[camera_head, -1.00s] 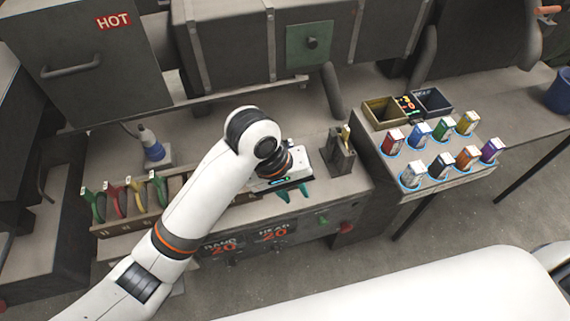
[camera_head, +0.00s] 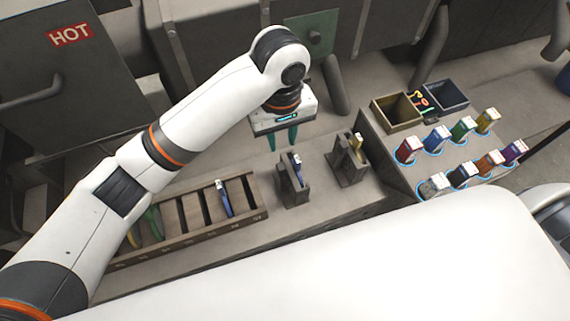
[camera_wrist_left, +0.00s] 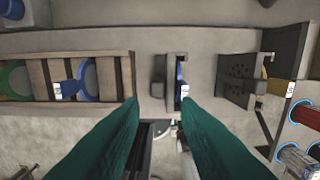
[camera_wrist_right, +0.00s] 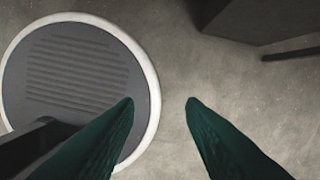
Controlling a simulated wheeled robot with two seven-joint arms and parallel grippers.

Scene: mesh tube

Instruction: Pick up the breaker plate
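I cannot tell for sure which thing is the breaker plate. A narrow dark stand (camera_head: 292,188) on the bench holds a thin upright piece with a blue and white tag (camera_head: 296,168); the tag also shows in the left wrist view (camera_wrist_left: 183,88). A second stand (camera_head: 350,168) to its right holds a yellow-tagged piece (camera_head: 358,143); in the left wrist view a dark face with holes (camera_wrist_left: 238,78) shows there. My left gripper (camera_head: 282,142) is open and empty, above and behind the narrow stand. My right gripper (camera_wrist_right: 159,100) is open and empty over the floor.
A slotted rack (camera_head: 190,220) with coloured rings, one of them blue (camera_head: 224,200), stands left on the bench. Tagged cartridges (camera_head: 408,150) stand in a block at the right, with open bins (camera_head: 398,110) behind. A hot box (camera_head: 60,70) and machine housing line the back.

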